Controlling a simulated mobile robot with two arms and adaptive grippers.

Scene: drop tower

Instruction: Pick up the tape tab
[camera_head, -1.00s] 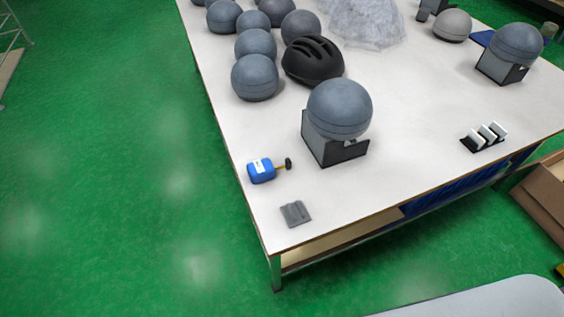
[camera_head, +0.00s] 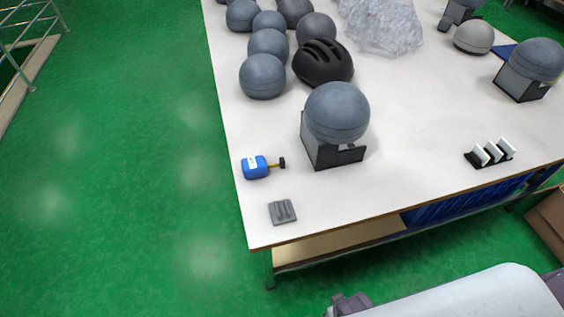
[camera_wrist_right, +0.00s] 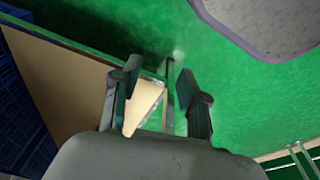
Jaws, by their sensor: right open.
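I cannot tell for sure which item is the tape tab. A small flat grey piece with raised ridges (camera_head: 282,211) lies near the table's front left corner. Several white upright pieces (camera_head: 490,152) stand in a black holder near the front edge on the right. My right gripper (camera_wrist_right: 160,75) is open, with nothing between its fingers, in the right wrist view. That view shows the table's edge and the green floor beyond the fingers, and neither of these pieces. My left gripper is not in view.
The white table (camera_head: 420,120) also holds a blue bottle-like item (camera_head: 256,167), a grey ball on a black stand (camera_head: 337,112), a black helmet (camera_head: 323,62) and several more balls. A blue crate (camera_head: 445,208) is below the tabletop. The floor to the left is clear.

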